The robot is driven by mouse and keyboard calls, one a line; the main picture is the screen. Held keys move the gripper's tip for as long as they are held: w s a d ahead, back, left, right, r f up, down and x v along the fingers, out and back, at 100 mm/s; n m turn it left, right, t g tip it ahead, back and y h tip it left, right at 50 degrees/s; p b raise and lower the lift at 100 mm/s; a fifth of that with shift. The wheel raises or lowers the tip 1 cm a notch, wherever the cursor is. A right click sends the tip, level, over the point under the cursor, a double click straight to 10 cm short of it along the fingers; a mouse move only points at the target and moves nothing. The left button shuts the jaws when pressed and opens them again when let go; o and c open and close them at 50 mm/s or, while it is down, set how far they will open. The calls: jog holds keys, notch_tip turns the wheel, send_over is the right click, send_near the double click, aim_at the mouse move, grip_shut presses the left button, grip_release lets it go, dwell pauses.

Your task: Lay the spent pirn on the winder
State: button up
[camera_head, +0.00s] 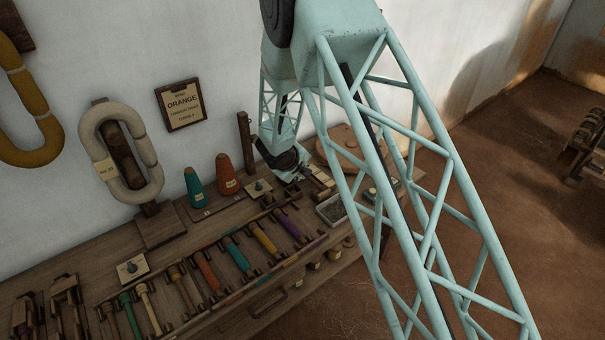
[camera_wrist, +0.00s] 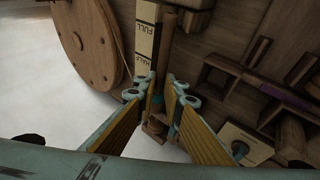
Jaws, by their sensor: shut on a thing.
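My gripper (camera_wrist: 158,98) is shut on a slim brown pirn (camera_wrist: 156,122) with a trace of teal, seen between its fingers in the wrist view. The fingers hide much of the pirn. The winder shows as a big round wooden wheel (camera_wrist: 85,40) on the left of the wrist view, with a gauge strip marked FULL and HALF (camera_wrist: 145,38) beside it. In the head view the wheel (camera_head: 345,143) stands at the bench's far end, and my gripper (camera_head: 290,165) is low beside it. I cannot tell whether the pirn touches the winder.
A rack holds several coloured pirns (camera_head: 263,238) along the bench (camera_head: 60,262). Teal (camera_head: 194,188) and orange (camera_head: 227,175) cones stand behind it. A metal tray (camera_head: 331,208) lies near the winder. A yarn hank (camera_head: 97,130) and an ORANGE sign (camera_head: 181,104) are at the wall.

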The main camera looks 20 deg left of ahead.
jog(key=shift+f+b, duration=0.35)
jog(key=shift+f, duration=0.05)
dwell(0.4)
jog(key=o, duration=1.2)
jog(key=shift+c, duration=0.2)
jog(key=shift+r, duration=0.15)
notch_tip(320, 180, up, 8)
jog(key=p, duration=0.1)
jog(key=shift+p, duration=0.35)
dwell(0.5)
